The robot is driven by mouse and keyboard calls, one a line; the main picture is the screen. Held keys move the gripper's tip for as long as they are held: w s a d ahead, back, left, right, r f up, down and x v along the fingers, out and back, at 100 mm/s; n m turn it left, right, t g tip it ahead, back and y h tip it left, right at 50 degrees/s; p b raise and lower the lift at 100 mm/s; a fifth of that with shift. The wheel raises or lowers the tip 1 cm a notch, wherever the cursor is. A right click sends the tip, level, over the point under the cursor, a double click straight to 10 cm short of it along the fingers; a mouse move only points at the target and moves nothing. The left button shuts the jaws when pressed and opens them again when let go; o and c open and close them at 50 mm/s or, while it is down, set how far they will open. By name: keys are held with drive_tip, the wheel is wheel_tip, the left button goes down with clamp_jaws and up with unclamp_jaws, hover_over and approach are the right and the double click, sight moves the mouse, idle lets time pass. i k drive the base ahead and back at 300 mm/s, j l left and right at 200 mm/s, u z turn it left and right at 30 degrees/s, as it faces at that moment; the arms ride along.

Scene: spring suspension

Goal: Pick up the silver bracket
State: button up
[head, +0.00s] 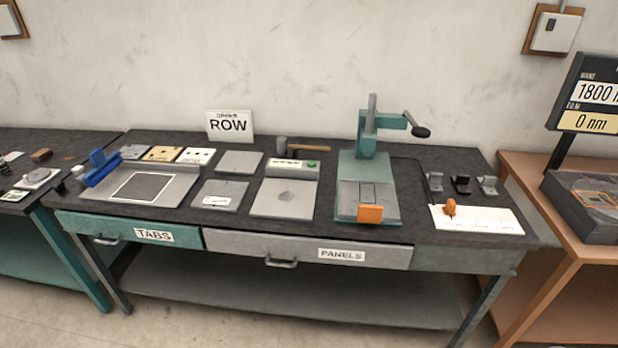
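Small L-shaped brackets stand in a row at the right end of the dark workbench top (335,150). The right one is a light silver-grey bracket (488,186). A black bracket (461,185) stands in the middle. Another grey bracket (435,182) stands at the left of the row, close to a thin dark cable. The two grey ones look alike at this size, so I cannot tell for sure which one is the silver bracket. All stand just behind a white sheet (485,222). My gripper is not in view.
A green hand press (366,160) with an orange tab stands left of the brackets. A small orange piece (449,206) sits on the white sheet. Flat grey plates and a blue-handled tool (101,167) fill the left. A wooden table with a display (592,100) stands at right.

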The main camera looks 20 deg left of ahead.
sight(434, 180)
drive_tip(key=i+j+z, duration=0.2)
drive_tip(key=i, duration=0.4)
drive_tip(key=i+j+z, duration=0.15)
drive_tip(key=i+j, duration=0.25)
drive_tip(key=i, duration=0.15)
drive_tip(key=i+j+z, duration=0.2)
drive_tip(key=i+j, duration=0.2)
drive_tip(key=i, duration=0.15)
